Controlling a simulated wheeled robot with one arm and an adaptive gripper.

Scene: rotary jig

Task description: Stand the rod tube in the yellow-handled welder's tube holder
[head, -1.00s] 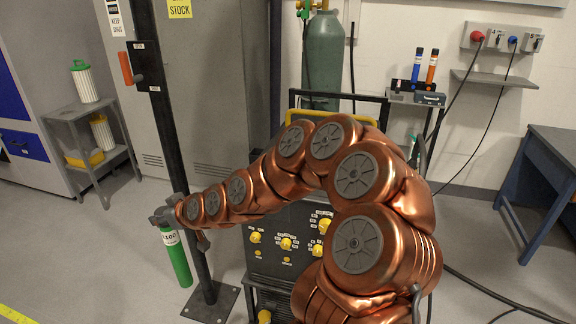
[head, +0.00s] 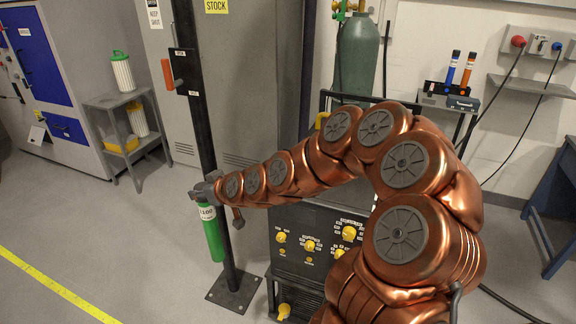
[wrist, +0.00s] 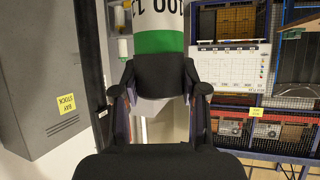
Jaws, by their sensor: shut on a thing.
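The rod tube (head: 212,233) is green with a white label and hangs nearly upright, slightly tilted, at the left of my arm in the head view. My gripper (head: 207,190) is shut on its upper part, and the tube is clear of the floor. In the wrist view my gripper (wrist: 160,80) grips the tube (wrist: 158,40), with its green band and lettered label showing beyond the fingers. The welder (head: 300,245) is a dark cabinet with yellow knobs, right of the tube. Part of its yellow handle (head: 322,121) shows behind my arm. I cannot make out its tube holder.
A black post (head: 205,130) on a floor plate stands close behind the tube. Behind the welder are a green gas cylinder (head: 356,60) and a shelf with blue and orange tubes (head: 460,68). Floor at left is open.

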